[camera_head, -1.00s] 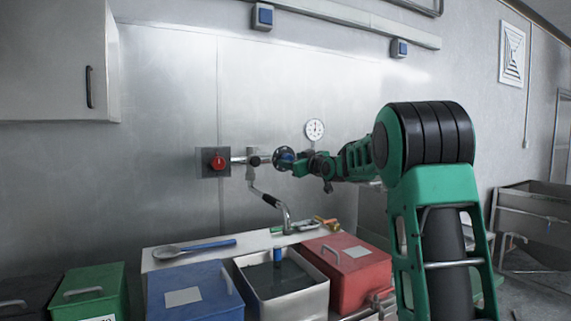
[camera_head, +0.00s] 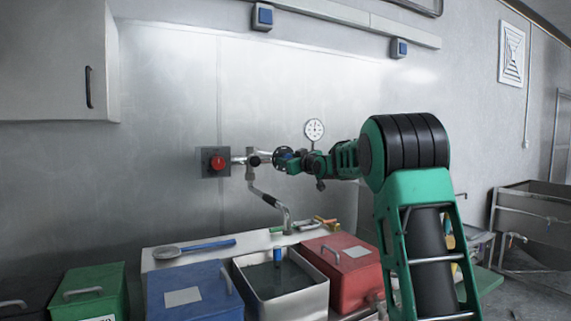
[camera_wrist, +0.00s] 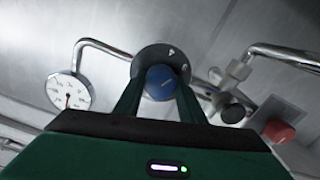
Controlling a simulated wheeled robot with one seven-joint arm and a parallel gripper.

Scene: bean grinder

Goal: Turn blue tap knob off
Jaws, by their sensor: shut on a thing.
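The blue tap knob (camera_wrist: 160,82) sits in front of a dark round plate (camera_wrist: 158,56) with white markings, which joins the pipework on the steel wall. My gripper (camera_wrist: 160,95) is shut on the blue knob, with one finger on each side of it in the wrist view. In the head view my gripper (camera_head: 290,162) reaches the knob from the right, and it hides most of the knob there. A thin light line shows on the knob's face.
A red knob (camera_head: 217,162) on a grey plate is left of the pipe. A pressure gauge (camera_head: 314,130) stands just above my wrist.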

